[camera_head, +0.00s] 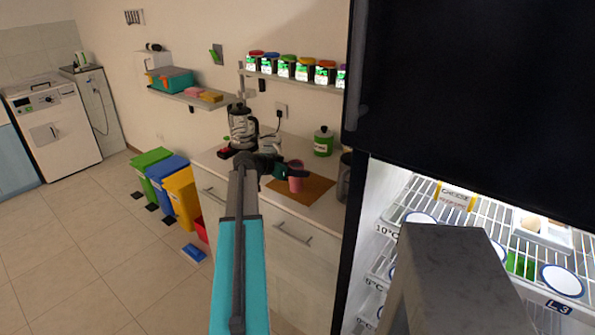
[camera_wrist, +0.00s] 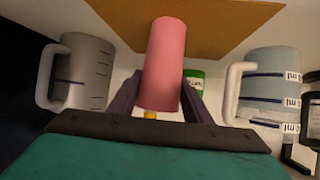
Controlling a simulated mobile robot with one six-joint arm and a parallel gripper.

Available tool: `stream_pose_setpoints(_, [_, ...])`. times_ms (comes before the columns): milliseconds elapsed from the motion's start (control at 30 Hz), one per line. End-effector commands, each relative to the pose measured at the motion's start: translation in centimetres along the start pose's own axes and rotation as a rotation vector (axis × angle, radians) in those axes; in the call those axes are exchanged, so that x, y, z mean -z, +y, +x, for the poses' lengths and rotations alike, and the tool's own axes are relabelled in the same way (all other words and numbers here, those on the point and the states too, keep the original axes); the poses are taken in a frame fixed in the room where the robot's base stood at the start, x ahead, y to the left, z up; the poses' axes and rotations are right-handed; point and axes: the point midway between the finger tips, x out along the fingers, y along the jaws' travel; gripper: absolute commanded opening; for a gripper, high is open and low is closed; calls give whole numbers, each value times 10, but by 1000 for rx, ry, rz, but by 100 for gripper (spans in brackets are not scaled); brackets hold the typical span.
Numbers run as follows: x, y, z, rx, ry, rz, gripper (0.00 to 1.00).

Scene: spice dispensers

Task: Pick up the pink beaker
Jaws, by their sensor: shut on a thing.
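The pink beaker (camera_head: 296,178) is over the orange-brown mat (camera_head: 312,188) on the counter, in the head view. In the wrist view the pink beaker (camera_wrist: 165,65) is between the two dark fingers of my gripper (camera_wrist: 160,100). My gripper (camera_head: 283,172) is shut on the beaker. Whether the beaker's base touches the mat cannot be told.
A grey jug (camera_wrist: 82,72) and a pale measuring jug (camera_wrist: 268,85) flank the beaker in the wrist view. A green canister (camera_head: 323,142) stands at the back of the counter. The open fridge (camera_head: 450,225) is close on the right. Spice dispensers (camera_head: 303,71) line the wall shelf.

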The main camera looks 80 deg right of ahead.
Motion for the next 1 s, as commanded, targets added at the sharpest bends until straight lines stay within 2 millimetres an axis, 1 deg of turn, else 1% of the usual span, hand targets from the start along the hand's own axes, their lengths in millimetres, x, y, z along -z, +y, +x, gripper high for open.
stream_pose_setpoints(567, [12,-1,-6,1,2,1,15])
stream_pose_setpoints(1000, [31,0,-18,1,1,0,15])
